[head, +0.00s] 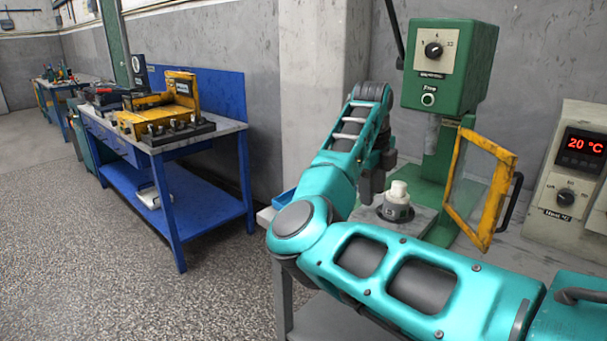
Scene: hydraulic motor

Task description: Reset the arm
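My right arm is teal and reaches in from the lower right, bends at the elbow and rises toward the green press. My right gripper (372,190) is dark grey and points down behind the forearm, just left of a white and grey part (398,203) on the press table. The forearm hides much of the gripper, so its fingers are not clear. I cannot tell whether it touches the part. My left gripper is not in view.
The green press (450,65) has a yellow-framed guard (481,188) swung out beside the arm. A grey control box (575,165) reading 20 °C stands at right. A blue workbench (165,150) with yellow fixtures stands at left. The floor between is clear.

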